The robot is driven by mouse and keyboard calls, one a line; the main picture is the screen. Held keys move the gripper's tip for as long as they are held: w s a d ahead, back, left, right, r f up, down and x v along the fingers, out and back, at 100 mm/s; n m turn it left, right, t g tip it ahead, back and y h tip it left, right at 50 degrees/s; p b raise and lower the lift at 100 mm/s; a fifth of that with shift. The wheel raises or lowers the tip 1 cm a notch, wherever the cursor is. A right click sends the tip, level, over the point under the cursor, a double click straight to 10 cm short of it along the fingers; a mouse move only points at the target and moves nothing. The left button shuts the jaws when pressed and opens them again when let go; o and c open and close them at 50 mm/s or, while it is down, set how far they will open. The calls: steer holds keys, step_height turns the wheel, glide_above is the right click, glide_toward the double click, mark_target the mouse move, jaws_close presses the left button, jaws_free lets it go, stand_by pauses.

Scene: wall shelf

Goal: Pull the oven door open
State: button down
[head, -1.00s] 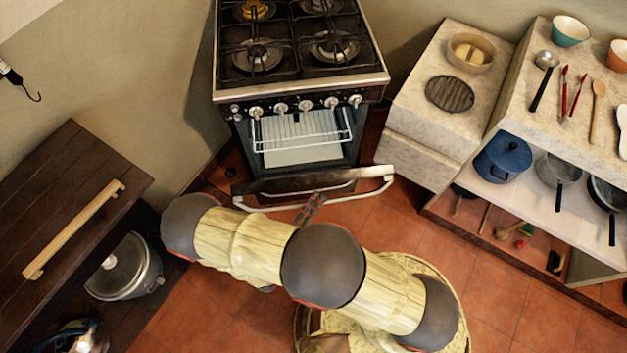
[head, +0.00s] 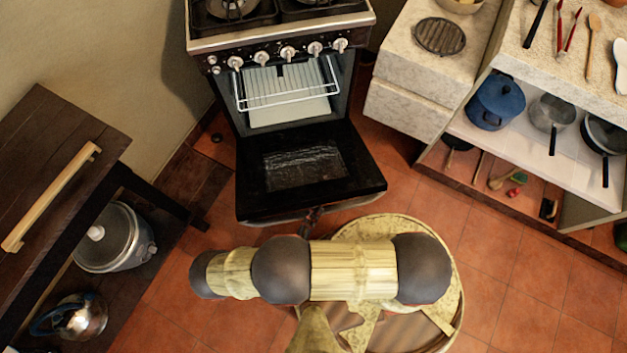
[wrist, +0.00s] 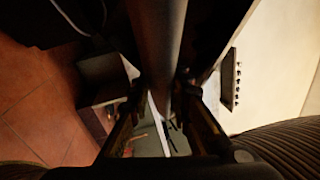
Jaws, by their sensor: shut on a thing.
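The black oven door (head: 308,172) is swung far down in the head view, with its dark glass window facing up. The oven cavity (head: 285,92) behind it is open and shows a wire rack. The door's handle runs along its lower front edge, mostly hidden below it. My gripper (head: 312,218) is at the middle of that edge, partly hidden by my arm. In the wrist view my gripper (wrist: 165,120) has its two fingers on either side of the grey handle bar (wrist: 158,45), shut on it.
A stone counter (head: 405,108) stands right of the stove, beside a shelf with a blue pot (head: 495,102). A dark wooden table (head: 55,165) with a cooker (head: 115,238) below stands at the left. Tiled floor (head: 480,265) is free at the lower right.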

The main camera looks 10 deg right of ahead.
step_height(320, 180, down, 12)
steer(key=s+m+t+h, duration=0.1)
steer(key=s+m+h, duration=0.1)
steer(key=m, duration=0.1)
steer(key=shift+r, duration=0.15)
steer(key=shift+a, duration=0.1)
stand_by(0.5)
steer(key=c, duration=1.6)
jaws_free()
steer(key=shift+c, duration=0.2)
step_height(320, 180, up, 10)
steer(key=shift+s, duration=0.1)
